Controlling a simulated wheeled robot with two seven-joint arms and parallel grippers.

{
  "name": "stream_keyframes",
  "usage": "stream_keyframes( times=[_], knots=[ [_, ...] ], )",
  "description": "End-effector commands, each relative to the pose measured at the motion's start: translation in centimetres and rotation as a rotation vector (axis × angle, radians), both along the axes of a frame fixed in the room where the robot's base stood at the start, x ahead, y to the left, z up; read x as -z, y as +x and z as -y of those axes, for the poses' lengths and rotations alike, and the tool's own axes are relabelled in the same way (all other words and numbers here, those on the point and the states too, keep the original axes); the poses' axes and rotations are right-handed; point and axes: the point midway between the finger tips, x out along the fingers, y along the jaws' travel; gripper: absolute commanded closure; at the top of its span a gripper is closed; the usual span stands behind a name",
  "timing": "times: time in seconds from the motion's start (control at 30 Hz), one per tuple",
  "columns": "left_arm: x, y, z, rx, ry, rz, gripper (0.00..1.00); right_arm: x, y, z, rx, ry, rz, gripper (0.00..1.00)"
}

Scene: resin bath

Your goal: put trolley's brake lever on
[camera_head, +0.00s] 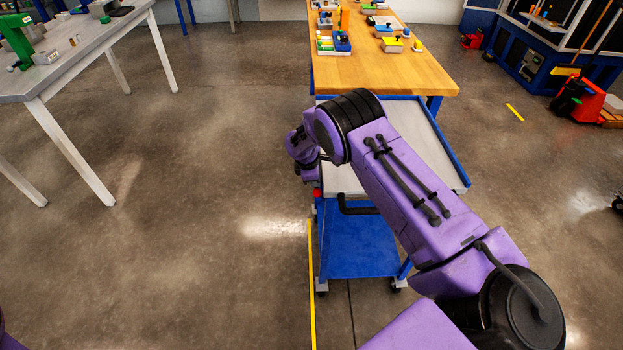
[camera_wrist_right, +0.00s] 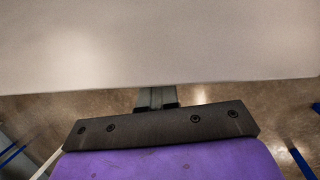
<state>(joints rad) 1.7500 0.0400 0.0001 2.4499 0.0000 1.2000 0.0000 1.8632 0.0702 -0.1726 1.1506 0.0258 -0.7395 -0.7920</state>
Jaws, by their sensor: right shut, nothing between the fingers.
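The trolley (camera_head: 363,255) is blue with a pale grey top tray, a lower blue shelf and a black handle (camera_head: 355,210) at its near end. A small red part (camera_head: 317,192), perhaps the brake lever's tip, shows at the trolley's left near corner. The rest of the lever is hidden, so its position cannot be told. My right gripper (camera_wrist_right: 157,98) is shut and empty; a pale surface, seemingly the tray, fills the top of the wrist view. In the head view my right wrist is at the trolley's left side, just above the red part. My left gripper is out of view.
A wooden table (camera_head: 385,70) with colourful parts stands right behind the trolley. A grey table (camera_head: 70,60) is at the left. A red pallet truck (camera_head: 585,100) and blue machine stand at the far right. The floor left of the trolley is clear.

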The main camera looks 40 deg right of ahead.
Motion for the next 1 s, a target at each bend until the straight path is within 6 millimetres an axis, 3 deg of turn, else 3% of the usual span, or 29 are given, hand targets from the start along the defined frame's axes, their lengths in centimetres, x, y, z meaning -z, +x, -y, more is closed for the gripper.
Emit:
stream_keyframes(
  times=[0.27, 0.6, 1.0],
  knots=[
    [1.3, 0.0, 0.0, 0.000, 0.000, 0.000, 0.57, 1.9, 0.0, -0.2, -0.005, -0.106, 0.163, 1.00],
    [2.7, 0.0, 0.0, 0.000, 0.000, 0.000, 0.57, 3.3, 0.3, -0.2, 0.000, -0.100, 0.165, 1.00],
    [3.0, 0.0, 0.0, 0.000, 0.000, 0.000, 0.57, 3.7, 0.3, -0.2, 0.000, -0.100, 0.164, 1.00]
  ],
)
